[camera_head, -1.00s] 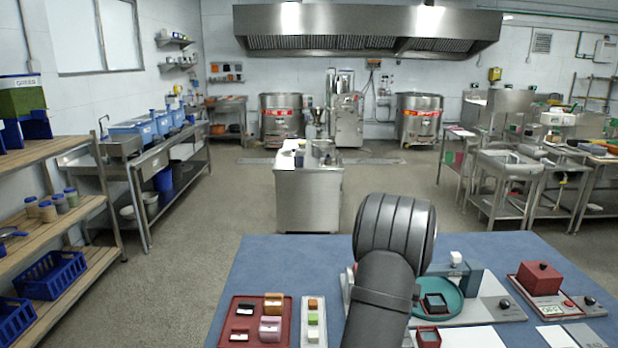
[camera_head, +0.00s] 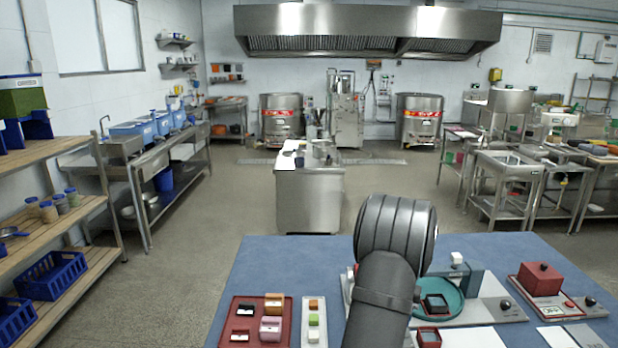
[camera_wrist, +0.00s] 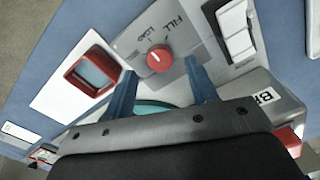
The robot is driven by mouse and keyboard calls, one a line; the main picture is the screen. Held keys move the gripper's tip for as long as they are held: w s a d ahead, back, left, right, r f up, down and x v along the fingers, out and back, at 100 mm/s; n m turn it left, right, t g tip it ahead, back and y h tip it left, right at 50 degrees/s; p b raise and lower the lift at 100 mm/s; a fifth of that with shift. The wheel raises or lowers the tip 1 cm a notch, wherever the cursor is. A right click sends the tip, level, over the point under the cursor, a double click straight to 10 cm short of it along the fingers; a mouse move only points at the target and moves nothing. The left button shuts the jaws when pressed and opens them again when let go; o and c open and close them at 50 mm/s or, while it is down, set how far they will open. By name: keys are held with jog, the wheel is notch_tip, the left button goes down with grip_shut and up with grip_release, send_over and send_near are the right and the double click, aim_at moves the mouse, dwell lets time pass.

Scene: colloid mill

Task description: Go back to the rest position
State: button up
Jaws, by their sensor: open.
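My gripper (camera_wrist: 163,90) shows in the wrist view with its two blue-grey fingers apart and nothing between them. It is above the grey machine (camera_wrist: 185,35), and a red knob (camera_wrist: 160,58) with FILL and LOAD marks lies just past the fingertips. In the head view my arm's dark links stand over the blue table (camera_head: 270,262) and hide the gripper. The machine's teal round plate (camera_head: 452,292) carries a dark square cup (camera_head: 435,302).
A red tray (camera_head: 238,321) with several coloured blocks and a white strip (camera_head: 313,334) lie to the left. A red box on a switch base (camera_head: 540,279) is at the right. A red-rimmed square container (camera_head: 428,337) is near the front. The table's back left is clear.

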notch_tip(320, 180, up, 14)
notch_tip(320, 180, down, 17)
jog(key=shift+f, duration=0.2)
jog(key=shift+r+m, duration=0.2)
jog(key=shift+m, duration=0.6)
jog(key=m, duration=0.3)
jog(key=shift+m, duration=0.4)
jog(key=m, duration=0.6)
jog(key=shift+r+m, duration=0.1)
jog(key=shift+m, duration=0.2)
jog(key=shift+r, duration=1.2)
